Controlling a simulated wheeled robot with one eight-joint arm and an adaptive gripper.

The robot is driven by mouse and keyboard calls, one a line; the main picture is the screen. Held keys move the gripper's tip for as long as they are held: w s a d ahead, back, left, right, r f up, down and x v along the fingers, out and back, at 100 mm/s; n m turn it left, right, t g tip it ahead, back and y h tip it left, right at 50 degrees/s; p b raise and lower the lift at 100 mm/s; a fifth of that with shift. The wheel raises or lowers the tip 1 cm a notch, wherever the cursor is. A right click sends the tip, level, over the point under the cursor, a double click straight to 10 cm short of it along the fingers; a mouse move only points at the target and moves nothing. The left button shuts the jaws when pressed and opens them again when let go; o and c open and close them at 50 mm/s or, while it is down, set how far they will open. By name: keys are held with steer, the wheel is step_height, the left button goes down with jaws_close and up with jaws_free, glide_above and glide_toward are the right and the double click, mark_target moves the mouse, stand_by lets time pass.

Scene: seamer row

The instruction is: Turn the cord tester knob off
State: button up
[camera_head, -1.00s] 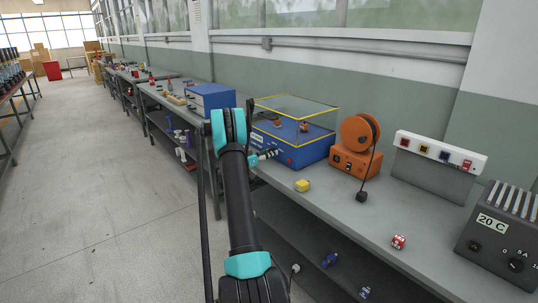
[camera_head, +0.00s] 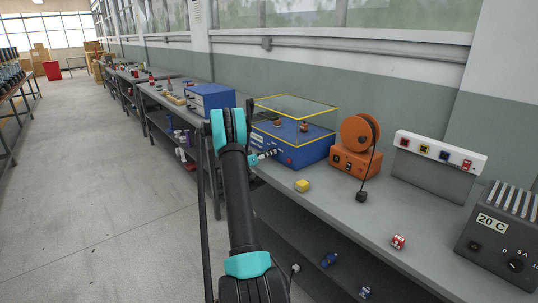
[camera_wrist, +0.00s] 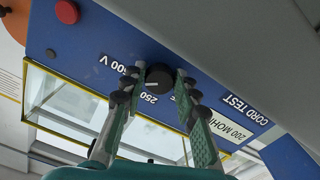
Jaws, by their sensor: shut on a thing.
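The cord tester (camera_head: 301,151) is a blue box with a clear, yellow-edged cover on top, standing on the grey bench. In the wrist view its blue front panel (camera_wrist: 95,40) appears upside down, with "CORD TEST", "250" and "500 V" lettering. The black round knob (camera_wrist: 159,78) sits on that panel, with a pale pointer mark on its face. My gripper (camera_wrist: 160,82) has one finger on each side of the knob and is shut on it. In the head view my gripper (camera_head: 271,154) is at the tester's front face, and the knob is hidden there.
A red button (camera_wrist: 66,12) is on the panel. The floor at left is clear.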

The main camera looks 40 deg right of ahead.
steer(key=n, duration=1.1)
steer(key=shift+s+r, duration=0.1)
steer(key=n, duration=0.5)
steer(key=shift+n, duration=0.4)
steer(key=n, duration=0.6)
steer(key=shift+r, duration=0.1)
steer(key=shift+a, duration=0.1)
steer(key=o, duration=1.2)
steer(key=shift+c, duration=0.2)
